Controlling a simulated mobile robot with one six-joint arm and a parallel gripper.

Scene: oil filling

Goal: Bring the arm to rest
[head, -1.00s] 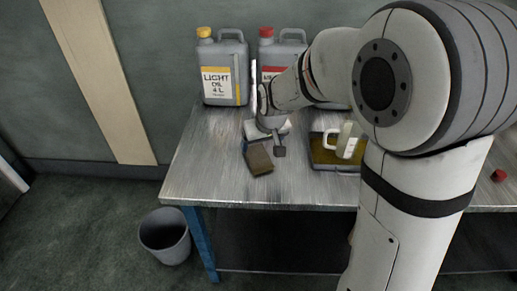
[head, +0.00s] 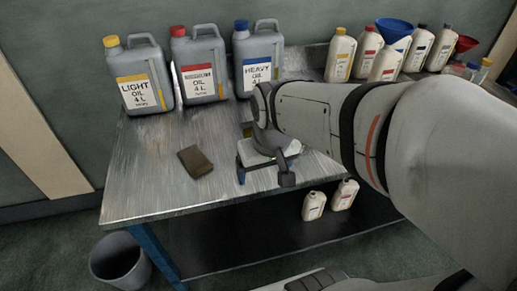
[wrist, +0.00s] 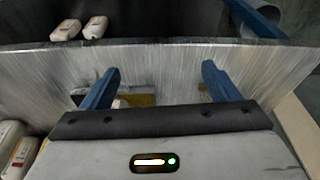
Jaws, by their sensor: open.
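My gripper (head: 266,165) is over the front part of the metal table (head: 150,195), right of a brown block (head: 195,162). Its two blue fingers stand apart in the wrist view (wrist: 160,85), with bare table showing between them. It looks empty. In the wrist view part of a yellow-brown tray (wrist: 142,99) shows behind the left finger, with a pale item partly hidden there. My arm reaches in from the right in the head view and covers much of the table's middle.
Grey cans of light oil (head: 139,79), a red-labelled oil (head: 199,66) and heavy oil (head: 259,60) stand at the back. Several small bottles and a blue funnel (head: 394,29) stand back right. Two bottles (head: 314,205) sit on the lower shelf. A bin (head: 118,262) stands front left.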

